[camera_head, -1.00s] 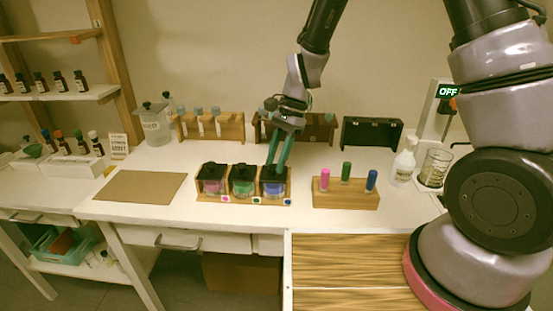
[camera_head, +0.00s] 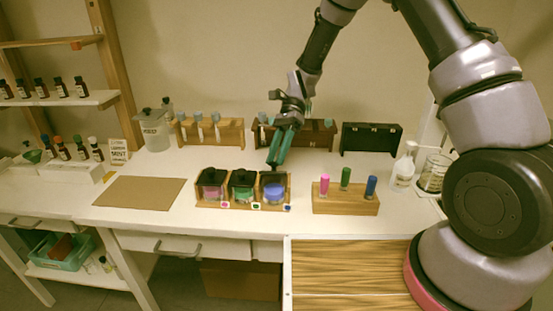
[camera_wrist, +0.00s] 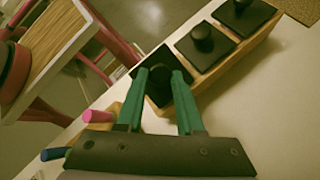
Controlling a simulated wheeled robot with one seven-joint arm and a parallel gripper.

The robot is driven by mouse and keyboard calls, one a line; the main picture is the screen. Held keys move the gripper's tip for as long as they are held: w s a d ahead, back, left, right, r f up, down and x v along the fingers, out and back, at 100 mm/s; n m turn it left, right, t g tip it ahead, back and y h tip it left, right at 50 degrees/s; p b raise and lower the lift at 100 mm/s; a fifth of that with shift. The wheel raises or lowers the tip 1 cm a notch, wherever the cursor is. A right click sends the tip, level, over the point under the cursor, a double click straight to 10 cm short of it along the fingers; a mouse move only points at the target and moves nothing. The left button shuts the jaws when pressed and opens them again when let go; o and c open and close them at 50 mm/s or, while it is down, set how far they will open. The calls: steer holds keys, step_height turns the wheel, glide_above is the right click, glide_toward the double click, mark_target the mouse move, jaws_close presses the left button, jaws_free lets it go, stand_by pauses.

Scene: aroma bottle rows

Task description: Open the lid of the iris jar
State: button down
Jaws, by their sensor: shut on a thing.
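Three jars stand in a wooden rack (camera_head: 233,206) on the white counter. The left pink jar (camera_head: 211,191) and middle green jar (camera_head: 242,192) have black lids with round knobs. The right jar, with blue contents (camera_head: 274,191), sits below my gripper (camera_head: 274,164); its tag is too small to read. My gripper's green fingers are shut on the knob of a black square lid (camera_wrist: 156,57), seen in the wrist view. The wrist view hides the jar under the lid.
A wooden block (camera_head: 345,203) with pink, green and blue vials stands right of the jars. Racks (camera_head: 210,133) line the back. A brown mat (camera_head: 138,192) lies left. A white bottle (camera_head: 404,167) and glass beaker (camera_head: 433,173) stand right.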

steer(key=shift+w+f+m+g, duration=0.15)
steer(key=shift+w+g, duration=0.35)
steer(key=shift+g, duration=0.45)
steer(key=shift+w+m+g, duration=0.15)
steer(key=shift+w+g, duration=0.35)
steer(key=shift+g, duration=0.45)
steer(key=c, duration=0.5)
jaws_free()
steer(key=shift+v, duration=5.45)
steer(key=shift+d, duration=0.2)
